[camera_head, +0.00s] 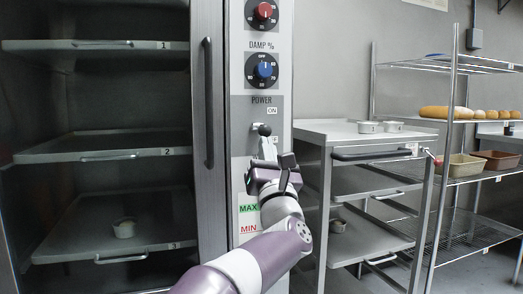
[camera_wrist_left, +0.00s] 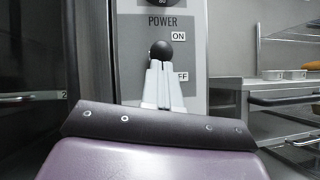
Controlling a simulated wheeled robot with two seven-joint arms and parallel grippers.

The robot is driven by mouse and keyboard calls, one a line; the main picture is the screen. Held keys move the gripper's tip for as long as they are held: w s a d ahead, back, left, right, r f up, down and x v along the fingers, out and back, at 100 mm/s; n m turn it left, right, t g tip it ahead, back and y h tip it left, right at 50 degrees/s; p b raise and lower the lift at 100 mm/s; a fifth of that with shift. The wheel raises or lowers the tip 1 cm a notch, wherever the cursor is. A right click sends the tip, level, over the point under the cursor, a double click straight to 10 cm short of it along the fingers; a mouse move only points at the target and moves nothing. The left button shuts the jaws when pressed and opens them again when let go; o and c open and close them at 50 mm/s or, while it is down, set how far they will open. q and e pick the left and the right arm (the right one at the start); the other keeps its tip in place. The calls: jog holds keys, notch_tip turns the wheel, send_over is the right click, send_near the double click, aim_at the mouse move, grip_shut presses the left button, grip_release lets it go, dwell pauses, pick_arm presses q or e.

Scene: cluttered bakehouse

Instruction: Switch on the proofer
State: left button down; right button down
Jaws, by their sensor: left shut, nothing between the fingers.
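The proofer is the tall metal cabinet with a control panel (camera_head: 243,185) on its right side. Its power switch is a lever with a black ball knob (camera_head: 264,130), under the word POWER, with an ON label above and an OFF label beside it. In the left wrist view the knob (camera_wrist_left: 161,50) shows just beyond my fingertips, a little below the level of ON. My left gripper (camera_head: 267,146) is shut and empty, with its fingertips right at the knob's underside. I cannot tell whether they touch it. The lever's stem is hidden behind the fingers. My right gripper is not in view.
A red dial (camera_head: 264,11) and a blue dial (camera_head: 264,69) sit above the switch. The proofer's long door handle (camera_head: 208,102) is left of the panel. A tray rack (camera_head: 345,131) stands close on the right, with wire shelves (camera_head: 440,66) of bread beyond.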

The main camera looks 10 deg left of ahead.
aim_at(268, 130)
pick_arm(q)
jog(key=r+g+p, duration=0.2)
jog(key=p, duration=0.1)
jog(key=r+g+p, duration=0.1)
jog(key=p, duration=0.1)
jog(key=shift+s+d+r+n+h, duration=0.2)
jog(key=shift+s+d+n+h, duration=0.05)
jog(key=shift+s+n+h, duration=0.15)
jog(key=shift+r+g+p, duration=0.2)
jog(key=shift+g+p, duration=0.5)
jog(key=shift+p, duration=0.1)
jog(key=shift+r+p, duration=0.15)
jog(key=shift+p, duration=0.2)
jog(key=shift+r, duration=0.1)
